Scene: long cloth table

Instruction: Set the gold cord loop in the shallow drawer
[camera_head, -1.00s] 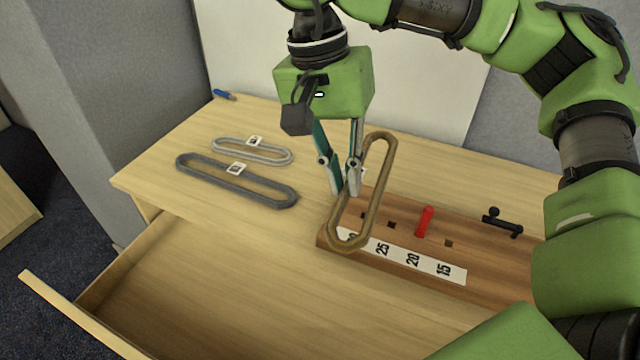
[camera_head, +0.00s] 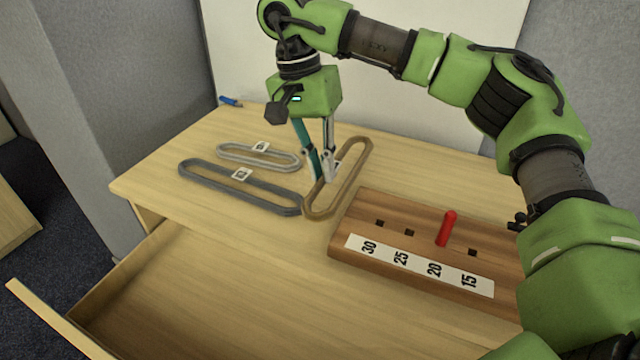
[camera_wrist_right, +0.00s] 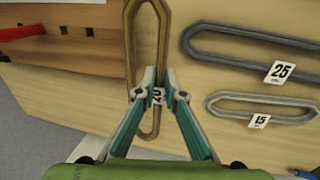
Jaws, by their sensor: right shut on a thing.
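The gold cord loop (camera_head: 350,183) is a long brown-gold oval with a white tag. My right gripper (camera_head: 325,180) is shut on one long side of it, near the middle. In the right wrist view the loop (camera_wrist_right: 164,35) passes between the fingertips (camera_wrist_right: 160,85), which partly cover its tag. It is held over the tabletop, beside the dark grey loop's right end; I cannot tell its height. The shallow drawer (camera_head: 58,322) is pulled open at the front left, and its visible floor is bare. My left gripper is not in view.
A dark grey loop (camera_head: 272,203) tagged 25 and a light grey loop (camera_head: 234,158) tagged 15 lie on the table. A wooden board (camera_head: 345,250) with holes, a numbered strip and a red peg (camera_head: 447,229) is on the right. A blue-handled item (camera_head: 230,101) lies at the back.

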